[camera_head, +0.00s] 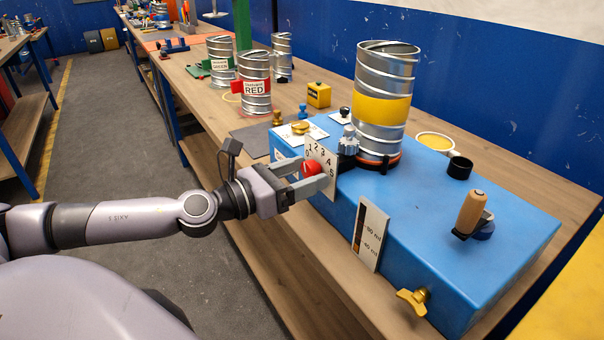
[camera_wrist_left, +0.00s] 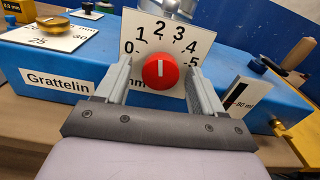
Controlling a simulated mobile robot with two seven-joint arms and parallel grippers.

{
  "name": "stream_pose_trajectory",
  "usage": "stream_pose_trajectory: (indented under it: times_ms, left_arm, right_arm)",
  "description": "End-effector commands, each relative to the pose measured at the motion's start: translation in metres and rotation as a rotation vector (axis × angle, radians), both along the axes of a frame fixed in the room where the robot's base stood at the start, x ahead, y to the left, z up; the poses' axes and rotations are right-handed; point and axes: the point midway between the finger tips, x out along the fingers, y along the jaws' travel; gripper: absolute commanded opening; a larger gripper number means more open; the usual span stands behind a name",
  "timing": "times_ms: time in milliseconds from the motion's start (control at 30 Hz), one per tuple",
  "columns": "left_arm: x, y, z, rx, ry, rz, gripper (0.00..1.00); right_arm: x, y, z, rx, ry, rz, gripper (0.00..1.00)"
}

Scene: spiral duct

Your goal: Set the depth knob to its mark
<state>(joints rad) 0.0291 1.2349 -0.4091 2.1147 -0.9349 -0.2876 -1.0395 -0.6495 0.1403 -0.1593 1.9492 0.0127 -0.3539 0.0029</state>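The depth knob is a round red knob (camera_head: 312,168) on a white dial plate (camera_head: 326,157) numbered 0 to 5, on the near side of the blue machine. In the left wrist view the red knob (camera_wrist_left: 160,71) has a short white line pointing up, roughly toward the 2. A separate target mark on the dial (camera_wrist_left: 188,34) cannot be made out. My left gripper (camera_head: 311,174) is at the knob. In the wrist view the fingers of my left gripper (camera_wrist_left: 158,70) stand on either side of it, with gaps showing. My right gripper is out of view.
Duct pieces stand behind on the bench.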

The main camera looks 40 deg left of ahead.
Motion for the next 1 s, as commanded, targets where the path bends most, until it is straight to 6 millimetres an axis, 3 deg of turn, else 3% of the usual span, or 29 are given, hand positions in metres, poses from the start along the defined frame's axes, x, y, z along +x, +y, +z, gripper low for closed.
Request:
stream_pose_trajectory:
  times_ms: [367,800,1000]
  left_arm:
    - [-0.002,0.001,-0.001,-0.001,0.001,0.001,0.67]
    - [-0.023,0.009,-0.004,0.003,0.004,-0.001,0.67]
    - [-0.029,0.012,-0.001,-0.002,0.003,0.003,0.67]
  right_arm:
    - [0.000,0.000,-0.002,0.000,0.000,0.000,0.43]
    - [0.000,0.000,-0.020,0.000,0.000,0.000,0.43]
    - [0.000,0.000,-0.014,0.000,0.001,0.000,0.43]
